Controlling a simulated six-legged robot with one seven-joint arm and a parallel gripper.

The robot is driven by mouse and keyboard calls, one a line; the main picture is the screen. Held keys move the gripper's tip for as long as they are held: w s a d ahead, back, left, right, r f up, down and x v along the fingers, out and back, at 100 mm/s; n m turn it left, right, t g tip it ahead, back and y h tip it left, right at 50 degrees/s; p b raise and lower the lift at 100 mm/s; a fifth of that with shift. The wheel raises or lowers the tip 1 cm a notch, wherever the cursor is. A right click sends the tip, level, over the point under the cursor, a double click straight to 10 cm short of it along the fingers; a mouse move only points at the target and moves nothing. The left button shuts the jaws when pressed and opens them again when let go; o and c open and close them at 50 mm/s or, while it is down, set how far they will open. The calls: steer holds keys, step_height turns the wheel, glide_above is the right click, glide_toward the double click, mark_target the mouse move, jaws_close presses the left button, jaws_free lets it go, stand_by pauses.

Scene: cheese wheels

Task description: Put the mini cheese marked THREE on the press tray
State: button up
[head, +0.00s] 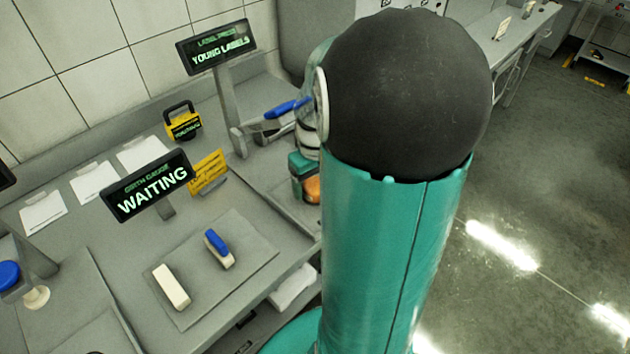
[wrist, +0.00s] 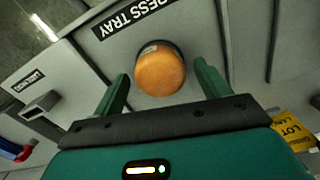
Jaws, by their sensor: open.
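A round orange cheese (wrist: 160,73) is between and just beyond the fingertips of my gripper (wrist: 164,82) in the wrist view. The fingers are spread, with a gap on both sides of the cheese. It rests at the grey press tray (wrist: 98,62), beside the lettering that reads "RESS TRAY". No THREE mark is legible on it; a small label shows at its dark far edge. In the head view the orange cheese (head: 313,189) is partly hidden by my teal arm, next to my gripper (head: 303,178).
A "YOUNG LABELS" display (head: 217,48) and a "WAITING" display (head: 150,187) stand on the bench. A blue-handled block (head: 219,250) and a cream block (head: 171,287) lie on a grey mat (head: 256,255). A yellow sign (head: 208,172) stands behind them.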

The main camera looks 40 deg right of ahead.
mark_target(315, 184)
steer(key=shift+r, duration=0.15)
step_height(315, 184, up, 12)
steer(key=s+a+r+n+t, duration=0.1)
steer(key=s+a+r+t, duration=0.1)
steer(key=a, duration=0.9)
steer(key=s+a+r+n+t, duration=0.1)
steer(key=s+a+t, duration=0.2)
steer(key=a, duration=0.9)
steer(key=shift+s+r+t, duration=0.25)
steer(key=shift+r+t, duration=0.05)
steer(key=shift+r, duration=0.05)
steer(key=shift+d, duration=0.15)
